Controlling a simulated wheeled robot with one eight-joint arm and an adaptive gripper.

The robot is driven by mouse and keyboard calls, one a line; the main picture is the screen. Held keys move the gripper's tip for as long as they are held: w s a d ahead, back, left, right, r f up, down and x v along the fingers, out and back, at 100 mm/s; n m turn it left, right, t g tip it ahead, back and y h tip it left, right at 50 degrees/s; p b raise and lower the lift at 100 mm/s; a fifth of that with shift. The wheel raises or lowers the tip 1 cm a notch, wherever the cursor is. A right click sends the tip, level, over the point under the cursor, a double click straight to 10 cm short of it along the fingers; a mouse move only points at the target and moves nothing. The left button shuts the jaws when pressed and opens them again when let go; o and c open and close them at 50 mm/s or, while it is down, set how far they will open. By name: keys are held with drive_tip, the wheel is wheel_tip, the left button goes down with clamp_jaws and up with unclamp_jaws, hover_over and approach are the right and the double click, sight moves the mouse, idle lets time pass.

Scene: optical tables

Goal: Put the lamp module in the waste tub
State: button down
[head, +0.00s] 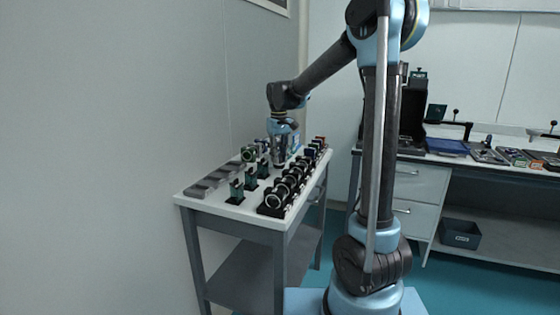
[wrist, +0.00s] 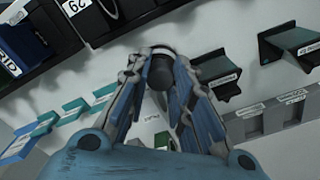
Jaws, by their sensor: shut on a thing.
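My gripper (head: 281,163) is low over the white-topped table at the left in the head view. In the wrist view its fingers (wrist: 161,85) are shut on a dark, round-ended thing (wrist: 161,70), which I take to be the lamp module; its label is not readable. The fingers hide most of it, and the head view does not show it clearly.
The white-topped table (head: 205,203) carries several holders and a row of black ringed optics (head: 275,200) around my gripper. Labelled dark holders (wrist: 225,75) lie close to the fingers. The bench (head: 500,163) at the right holds tools. Teal floor (head: 490,265) is open before it.

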drive_tip(key=shift+f, duration=0.75)
drive_tip(key=c, duration=1.4)
unclamp_jaws()
